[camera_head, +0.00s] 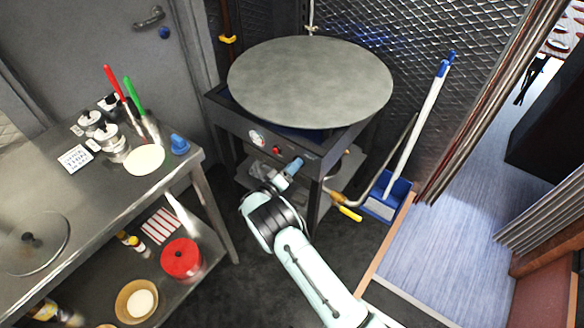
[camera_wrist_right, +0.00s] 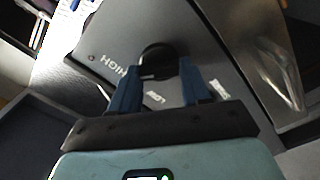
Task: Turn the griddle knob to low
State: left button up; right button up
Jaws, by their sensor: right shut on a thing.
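The griddle (camera_head: 310,82) is a large round grey plate on a dark metal stand. In the head view my right gripper (camera_head: 293,166) is at the stand's front panel, and it hides the knob there. In the right wrist view the round black knob (camera_wrist_right: 158,61) sits on the panel between the blue fingers of my right gripper (camera_wrist_right: 157,78), which is shut on it. The panel (camera_wrist_right: 112,46) has white lettering: HIGH to the left of the knob, LOW below it, and a third label to the right too blurred to read. My left gripper is not in view.
A steel table (camera_head: 60,205) with jars, bottles and a white dish stands to the left. A yellow-handled valve pipe (camera_head: 348,213) and a blue dustpan (camera_head: 388,195) with a white-handled broom are right of the stand. A red gauge or button (camera_head: 277,150) is on the panel's front.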

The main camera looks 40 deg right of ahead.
jog(key=shift+n, duration=0.3)
jog(key=shift+f+n+b, duration=0.15)
jog(key=shift+n+b, duration=0.55)
jog(key=shift+n, duration=2.55)
jog(key=shift+f+n+b, duration=0.1)
jog(key=shift+n+b, duration=0.55)
jog(key=shift+n, duration=2.6)
jog(key=o, duration=1.1)
jog(key=shift+c, duration=0.2)
jog(key=shift+a, duration=0.15)
